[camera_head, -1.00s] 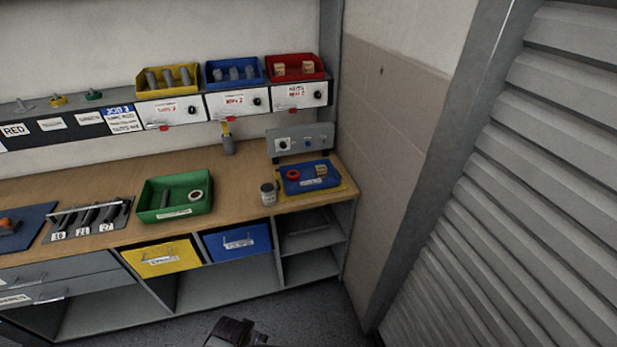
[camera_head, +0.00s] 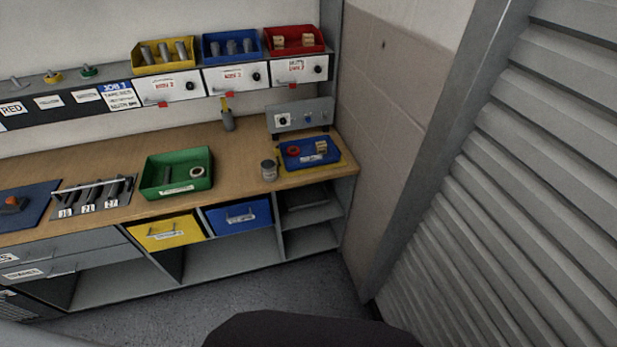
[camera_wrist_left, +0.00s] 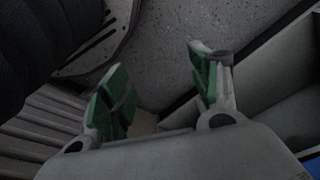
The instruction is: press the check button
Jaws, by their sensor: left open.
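A grey control panel (camera_head: 300,115) stands at the back right of the workbench in the head view. It carries a dark knob on a white plate (camera_head: 283,121), a small blue button (camera_head: 308,118) and another small control to its right. Which of these is the check button cannot be read. My left gripper (camera_wrist_left: 157,65) shows in the left wrist view with its two green-padded fingers spread apart and nothing between them. Grey floor lies behind it, well away from the panel. My right gripper is in neither view.
In front of the panel is a blue tray (camera_head: 309,161) with a red ring, beside a grey can (camera_head: 269,170). A green bin (camera_head: 151,178) sits further left. A wall (camera_head: 390,130) and a ribbed shutter (camera_head: 520,180) bound the right. Floor (camera_head: 250,290) is clear before the bench.

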